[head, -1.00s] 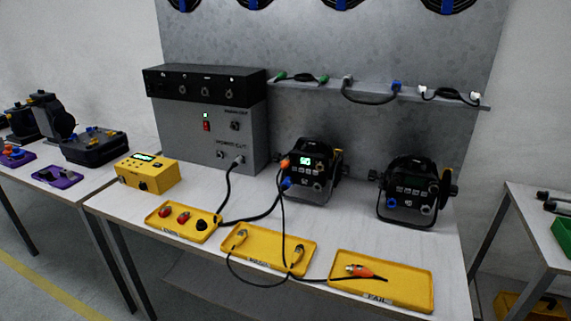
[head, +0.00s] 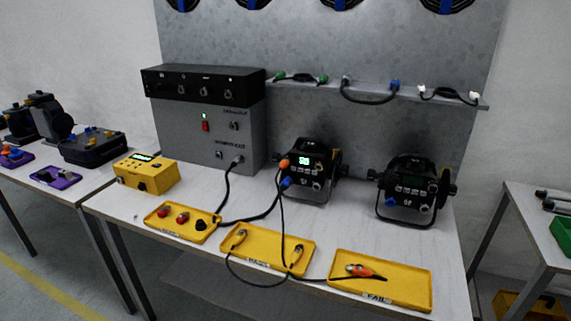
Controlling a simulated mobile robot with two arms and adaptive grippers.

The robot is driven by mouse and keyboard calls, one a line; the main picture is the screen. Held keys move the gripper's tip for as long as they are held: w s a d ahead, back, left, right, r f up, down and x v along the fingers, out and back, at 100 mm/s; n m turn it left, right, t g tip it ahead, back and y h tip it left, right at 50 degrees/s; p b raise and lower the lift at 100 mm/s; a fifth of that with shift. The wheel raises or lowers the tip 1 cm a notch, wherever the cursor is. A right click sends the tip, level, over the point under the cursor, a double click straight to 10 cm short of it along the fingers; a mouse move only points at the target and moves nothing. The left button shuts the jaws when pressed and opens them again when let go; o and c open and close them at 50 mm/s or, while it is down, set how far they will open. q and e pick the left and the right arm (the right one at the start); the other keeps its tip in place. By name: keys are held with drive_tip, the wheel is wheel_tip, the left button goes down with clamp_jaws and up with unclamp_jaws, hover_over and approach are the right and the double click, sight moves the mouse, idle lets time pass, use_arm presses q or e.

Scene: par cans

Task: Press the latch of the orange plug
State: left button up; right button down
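An orange plug (head: 284,163) sits at the upper left of the front face of the left par can (head: 313,172), with a dark cable running down from it. A second orange plug (head: 362,271) lies on its side in the right yellow tray (head: 410,289), on the end of a cable. The latch is too small to make out on either plug. A blue plug (head: 287,182) sits below the orange one on the left par can. Neither of my grippers is in the head view.
A grey power box (head: 190,135) stands behind a yellow tester (head: 146,174). Yellow trays, left (head: 206,236) and middle (head: 233,260), line the front edge. A second par can (head: 411,190) stands at right. Cables cross the front of the table (head: 345,222).

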use_arm(q)
drive_tip(key=shift+s, duration=0.1)
clamp_jaws()
drive_tip(key=shift+a, duration=0.1)
idle(1.2)
